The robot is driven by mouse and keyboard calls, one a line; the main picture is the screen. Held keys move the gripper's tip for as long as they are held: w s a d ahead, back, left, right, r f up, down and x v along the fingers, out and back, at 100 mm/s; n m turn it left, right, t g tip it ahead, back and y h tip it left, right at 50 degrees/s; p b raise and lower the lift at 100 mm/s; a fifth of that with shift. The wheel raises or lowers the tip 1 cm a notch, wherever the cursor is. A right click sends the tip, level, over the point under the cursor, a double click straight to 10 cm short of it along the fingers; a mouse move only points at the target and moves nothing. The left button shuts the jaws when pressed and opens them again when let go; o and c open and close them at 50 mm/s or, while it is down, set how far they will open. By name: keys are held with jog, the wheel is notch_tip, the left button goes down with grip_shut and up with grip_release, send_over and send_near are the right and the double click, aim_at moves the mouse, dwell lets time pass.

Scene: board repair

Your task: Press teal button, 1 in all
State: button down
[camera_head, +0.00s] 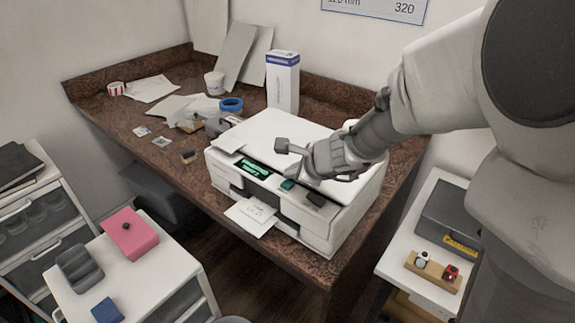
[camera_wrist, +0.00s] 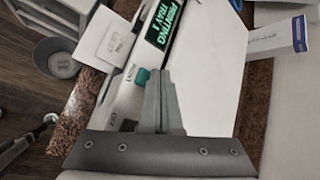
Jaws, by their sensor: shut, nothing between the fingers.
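The teal button (camera_head: 287,184) is a small raised block on the front edge of the white printer (camera_head: 270,133). It also shows in the wrist view (camera_wrist: 142,76), just left of my fingertips. My gripper (camera_wrist: 160,74) is shut and empty, its fingers side by side. In the head view my gripper (camera_head: 297,170) is over the printer's front edge, close above the button. Whether the fingertips touch the printer or button cannot be told. The printer's lit display (camera_wrist: 165,25) carries green text reading "PRINTING TRAY X".
A printed sheet (camera_head: 252,216) sticks out of the printer's front. A dark button (camera_head: 315,199) is to the right of the teal one. A white box (camera_head: 283,85), blue tape (camera_head: 231,104) and a cup (camera_head: 214,83) stand behind on the brown desk (camera_head: 205,200). A pink box (camera_head: 130,238) is front left.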

aim_at(291, 186)
jog(key=shift+r+p, duration=2.25)
jog(key=shift+r, duration=0.3)
jog(key=s+d+r+n+g, duration=0.1)
jog(key=s+d+r+n, duration=0.1)
jog(key=s+r+n, duration=0.8)
jog(key=s+d+n+g+h, duration=0.1)
jog(key=s+d+n+h, duration=0.4)
jog(key=s+d+n, duration=0.5)
jog(key=s+d+f, duration=0.1)
jog(key=s, duration=0.3)
jog(key=shift+d, duration=0.2)
